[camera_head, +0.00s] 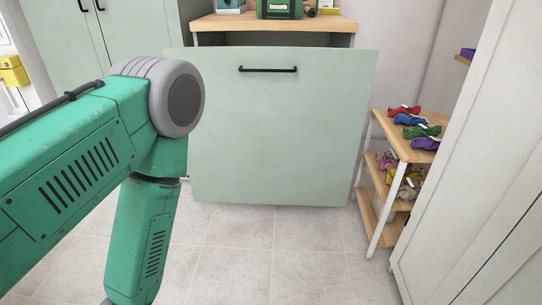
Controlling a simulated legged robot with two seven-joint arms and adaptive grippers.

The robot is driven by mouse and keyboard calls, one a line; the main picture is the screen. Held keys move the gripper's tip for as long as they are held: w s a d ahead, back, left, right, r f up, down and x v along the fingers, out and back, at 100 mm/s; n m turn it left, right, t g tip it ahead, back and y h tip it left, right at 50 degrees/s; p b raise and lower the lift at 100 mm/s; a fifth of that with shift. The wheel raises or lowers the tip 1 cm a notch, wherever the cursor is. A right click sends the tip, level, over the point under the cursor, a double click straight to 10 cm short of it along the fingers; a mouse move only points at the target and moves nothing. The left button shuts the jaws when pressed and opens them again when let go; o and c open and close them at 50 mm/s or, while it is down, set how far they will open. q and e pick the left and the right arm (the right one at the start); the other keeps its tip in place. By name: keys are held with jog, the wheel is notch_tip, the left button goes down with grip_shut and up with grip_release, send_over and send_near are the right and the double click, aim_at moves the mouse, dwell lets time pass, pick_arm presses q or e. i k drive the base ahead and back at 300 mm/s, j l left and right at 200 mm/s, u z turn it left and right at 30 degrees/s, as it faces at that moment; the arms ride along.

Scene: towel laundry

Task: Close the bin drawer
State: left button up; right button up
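The bin drawer (280,135) is a large pale green front with a black bar handle (268,69) near its top edge. It stands out in front of the cabinet body, with a dark gap behind its top edge below the wooden counter. What is inside the drawer is hidden. My green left arm fills the left side of the view and bends down at a grey joint, overlapping the drawer's left edge in the picture. My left gripper is below the bottom edge of the view. My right arm and gripper are not in view.
A wooden counter (230,23) above the drawer holds a green case (279,9) and other items. A shelf rack (405,151) with coloured cloths stands at right, beside a white door panel (480,170). The tiled floor (275,250) in front of the drawer is clear.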

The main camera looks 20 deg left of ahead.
aim_at(282, 125)
jog(key=i, duration=0.5)
jog(key=i+j+z, duration=0.35)
jog(key=j, duration=0.2)
